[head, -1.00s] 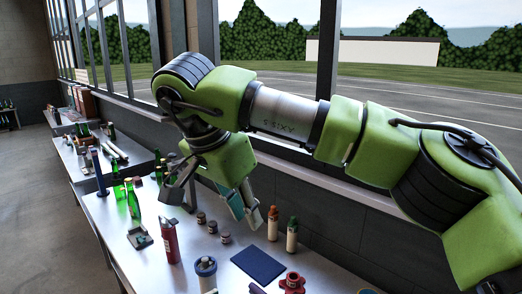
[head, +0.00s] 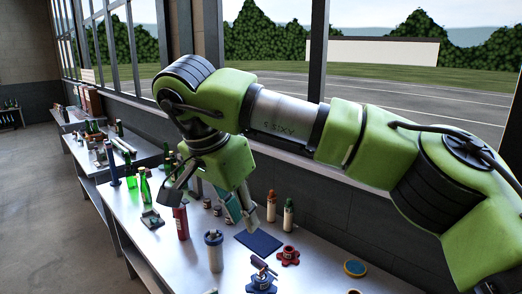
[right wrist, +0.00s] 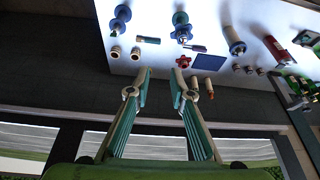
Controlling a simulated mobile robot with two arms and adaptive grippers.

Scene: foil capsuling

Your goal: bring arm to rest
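My right arm crosses the head view from the right, above the near table. Its gripper (head: 245,217) points down over the far side of that table, by a dark blue mat (head: 258,242). In the right wrist view the two teal fingers of this gripper (right wrist: 161,76) stand apart with nothing between them. It is open and empty. My left gripper shows in neither view.
The near table holds a red bottle (head: 181,222), a grey-and-blue cylinder (head: 214,252), a red knob-shaped part (head: 288,256) and two small bottles (head: 288,217). Green bottles (head: 145,187) stand at its left end. A windowed wall runs behind; floor is clear at left.

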